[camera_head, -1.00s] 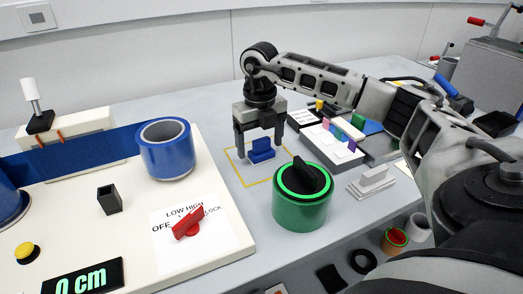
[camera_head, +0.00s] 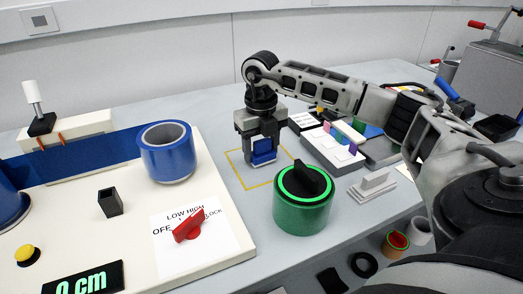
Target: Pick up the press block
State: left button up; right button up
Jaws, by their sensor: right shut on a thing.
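The press block is the blue block (camera_head: 263,157) in the middle of the table, within a yellow outlined square (camera_head: 247,184). My right gripper (camera_head: 262,157) points down over it and is shut on the block, with a finger on each side. The fingers partly cover the block's sides. I cannot tell whether its underside touches the table. My left gripper is not in view.
A green cylinder with a black knob (camera_head: 302,200) stands close to the right front of the yellow square. A white board (camera_head: 140,215) with a blue cylinder (camera_head: 167,158) and a red switch (camera_head: 188,228) lies at left. A grey stepped block (camera_head: 372,186) is at right.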

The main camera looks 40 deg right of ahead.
jog(key=shift+r, duration=0.5)
jog(key=s+a+r, duration=0.4)
jog(key=a+r, duration=0.7)
jog(key=a, duration=0.2)
jog(key=shift+s+r, duration=0.25)
jog(key=shift+s, duration=0.15)
